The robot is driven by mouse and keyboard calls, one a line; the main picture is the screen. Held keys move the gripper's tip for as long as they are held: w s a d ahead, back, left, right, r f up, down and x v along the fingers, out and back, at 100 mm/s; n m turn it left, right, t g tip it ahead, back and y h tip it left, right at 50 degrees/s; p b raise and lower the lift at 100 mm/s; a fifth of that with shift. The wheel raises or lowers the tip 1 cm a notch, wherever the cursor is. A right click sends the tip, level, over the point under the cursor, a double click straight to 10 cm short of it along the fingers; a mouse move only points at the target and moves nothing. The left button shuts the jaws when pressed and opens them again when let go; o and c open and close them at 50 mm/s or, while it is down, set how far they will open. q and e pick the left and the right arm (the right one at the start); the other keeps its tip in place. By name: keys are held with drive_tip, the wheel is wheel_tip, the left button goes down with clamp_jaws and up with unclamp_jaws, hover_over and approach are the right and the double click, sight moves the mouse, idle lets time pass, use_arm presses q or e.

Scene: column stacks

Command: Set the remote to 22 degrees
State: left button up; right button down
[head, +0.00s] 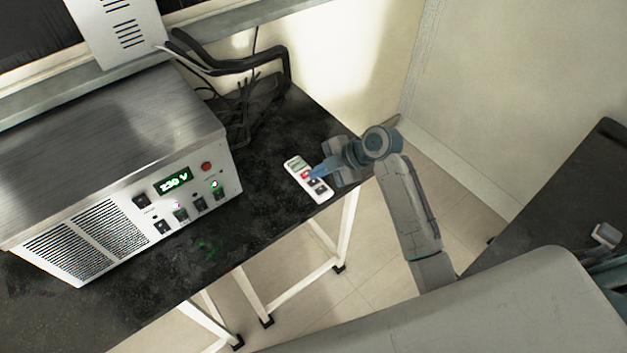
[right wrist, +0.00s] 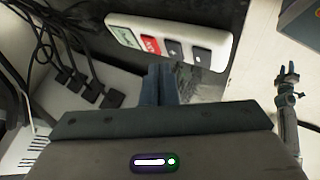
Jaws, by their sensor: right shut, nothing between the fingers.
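The white remote (head: 321,194) lies on the dark table; its display (head: 295,163) is too small to read. In the right wrist view, the remote (right wrist: 190,63) shows a greenish display (right wrist: 125,34), a red button (right wrist: 150,44) and two dark buttons to its right. My right gripper (head: 313,174) is shut and empty, its fingertips over or beside the remote's buttons; I cannot tell whether they touch. In the right wrist view its closed fingers (right wrist: 160,70) point at the remote's near edge. What looks like my left gripper (right wrist: 288,72) stands at the right; its jaws are unclear.
A metal power unit (head: 130,150) with a green readout stands left of the remote. Black cables (head: 245,95) lie behind it. The table edge (head: 330,208) is close to the remote. Another dark table (head: 560,200) is at the right. Bare table lies between unit and remote.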

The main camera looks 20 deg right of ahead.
sight(318, 182)
drive_tip(key=shift+f, duration=0.1)
drive_tip(key=shift+f+b, duration=0.3)
drive_tip(key=shift+f, duration=0.05)
drive_tip(key=shift+f, duration=0.35)
idle(0.6)
drive_tip(key=shift+r, duration=0.1)
drive_tip(key=shift+r+p, duration=0.3)
drive_tip(key=shift+r, duration=0.4)
wheel_tip(318, 182, up, 5)
drive_tip(key=p, duration=0.3)
drive_tip(key=shift+p, duration=0.4)
idle(2.4)
